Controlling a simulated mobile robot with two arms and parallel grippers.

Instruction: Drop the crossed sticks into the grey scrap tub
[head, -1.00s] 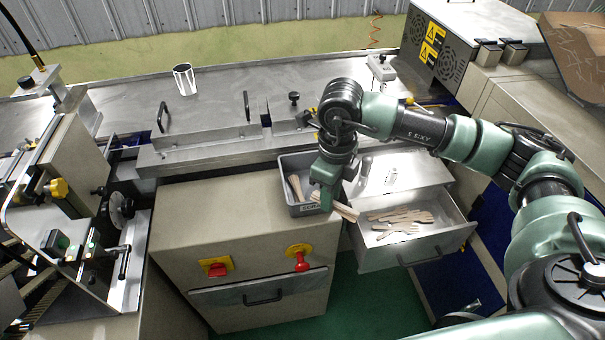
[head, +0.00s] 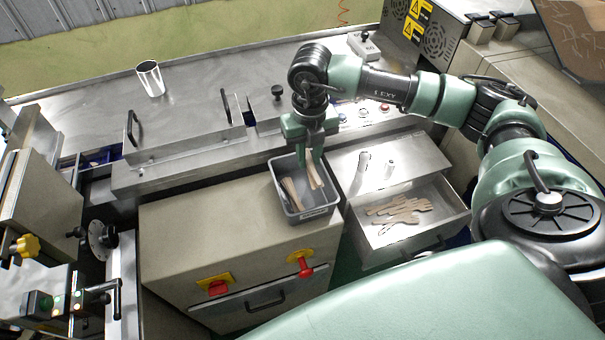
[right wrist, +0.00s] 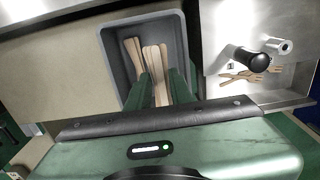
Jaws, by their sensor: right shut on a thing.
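The grey scrap tub (head: 276,181) stands on the beige cabinet, left of the open drawer; it also fills the top middle of the right wrist view (right wrist: 170,27). My right gripper (head: 309,164) points down over the tub and is shut on pale wooden sticks (head: 314,177). In the right wrist view the held sticks (right wrist: 153,60) show between the two green fingers, within the tub's outline. Whether their lower ends touch the tub floor I cannot tell. Other loose sticks (head: 290,193) lie in the tub, left of the held ones. My left gripper is not in view.
An open metal drawer (head: 385,240) right of the tub holds several wooden sticks and forks (head: 402,210). A metal cup (head: 150,78) stands on the steel worktop at the back. Red switches (head: 218,287) are on the cabinet front. A raised metal guide lies behind the tub.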

